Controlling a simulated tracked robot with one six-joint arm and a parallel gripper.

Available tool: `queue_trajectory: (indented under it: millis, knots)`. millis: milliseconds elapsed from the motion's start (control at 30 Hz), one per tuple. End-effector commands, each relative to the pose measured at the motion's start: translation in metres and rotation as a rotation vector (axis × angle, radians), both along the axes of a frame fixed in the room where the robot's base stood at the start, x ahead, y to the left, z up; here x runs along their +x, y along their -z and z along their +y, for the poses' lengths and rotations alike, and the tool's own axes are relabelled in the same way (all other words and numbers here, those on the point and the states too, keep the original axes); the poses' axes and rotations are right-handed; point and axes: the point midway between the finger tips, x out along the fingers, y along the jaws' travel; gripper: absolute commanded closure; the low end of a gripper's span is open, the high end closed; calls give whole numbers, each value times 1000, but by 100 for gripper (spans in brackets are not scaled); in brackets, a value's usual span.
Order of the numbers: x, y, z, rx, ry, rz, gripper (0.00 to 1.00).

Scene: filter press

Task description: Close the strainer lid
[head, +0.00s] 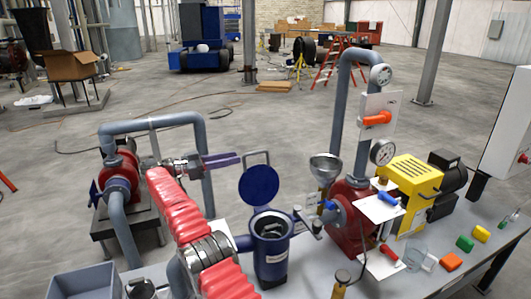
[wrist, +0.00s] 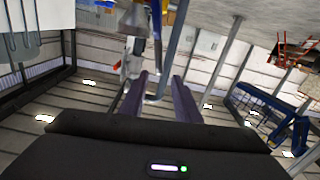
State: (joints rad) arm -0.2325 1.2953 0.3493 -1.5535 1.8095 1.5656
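The strainer (head: 270,258) is a dark blue upright cylinder on the bench, in the lower middle of the head view. Its top is open and something grey shows inside. Its round blue lid (head: 259,186) stands raised behind the opening, with a grey loop handle (head: 256,157) on top. In the wrist view the two fingers (wrist: 159,78) are apart with nothing gripped. I cannot make out the lid clearly there.
A metal funnel (head: 326,168) stands right of the lid. A grey pipe (head: 337,115) with gauges rises behind it, above a red pump (head: 350,215). A yellow guard (head: 408,182) and small coloured blocks are at right. Another grey pipe loop (head: 150,124) stands behind my arm.

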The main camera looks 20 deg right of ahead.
Motion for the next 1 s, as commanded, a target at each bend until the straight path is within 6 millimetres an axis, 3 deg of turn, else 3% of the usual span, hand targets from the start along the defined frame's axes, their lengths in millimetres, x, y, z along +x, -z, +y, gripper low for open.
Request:
queue_trajectory:
  millis: [333, 1000]
  knots:
    - [-1, -1, -27, 0, 1, 1, 70]
    - [-1, 0, -124, 1, 0, 1, 70]
